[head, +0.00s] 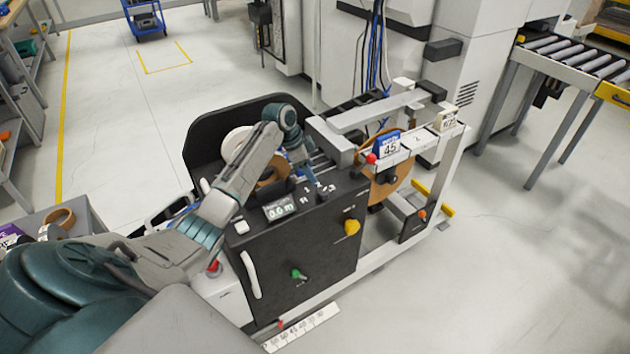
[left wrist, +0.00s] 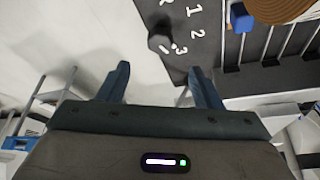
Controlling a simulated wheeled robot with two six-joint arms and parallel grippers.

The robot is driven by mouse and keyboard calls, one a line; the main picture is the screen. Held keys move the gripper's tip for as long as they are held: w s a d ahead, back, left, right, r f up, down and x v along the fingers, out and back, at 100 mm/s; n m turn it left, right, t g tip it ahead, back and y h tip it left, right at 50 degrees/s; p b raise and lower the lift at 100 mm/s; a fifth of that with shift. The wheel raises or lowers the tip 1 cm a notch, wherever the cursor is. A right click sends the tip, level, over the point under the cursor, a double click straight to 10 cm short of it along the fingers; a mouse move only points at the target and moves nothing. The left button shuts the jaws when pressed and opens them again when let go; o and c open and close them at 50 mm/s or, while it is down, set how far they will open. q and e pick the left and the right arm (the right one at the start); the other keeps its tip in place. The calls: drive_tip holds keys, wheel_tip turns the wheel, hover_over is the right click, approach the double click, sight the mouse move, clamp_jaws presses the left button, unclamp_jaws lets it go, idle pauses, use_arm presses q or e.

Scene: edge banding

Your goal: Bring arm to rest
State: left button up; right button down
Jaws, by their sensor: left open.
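My left arm (head: 245,180) reaches in from the lower left over the dark edge banding machine (head: 300,245). Beyond the fingers the dark panel with white numerals (left wrist: 205,30) and a dark knob (left wrist: 160,42) show. My right gripper is in neither view.
A brown band reel (head: 385,185) and a blue block marked 45 (head: 387,147) sit on the machine's right side. A grey bin (head: 85,215) holds rolls at left. A roller conveyor (head: 570,55) stands at the upper right. The floor at lower right is clear.

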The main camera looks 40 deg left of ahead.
use_arm(q)
drive_tip(key=shift+s+a+r, duration=0.1)
drive_tip(key=shift+r, duration=0.4)
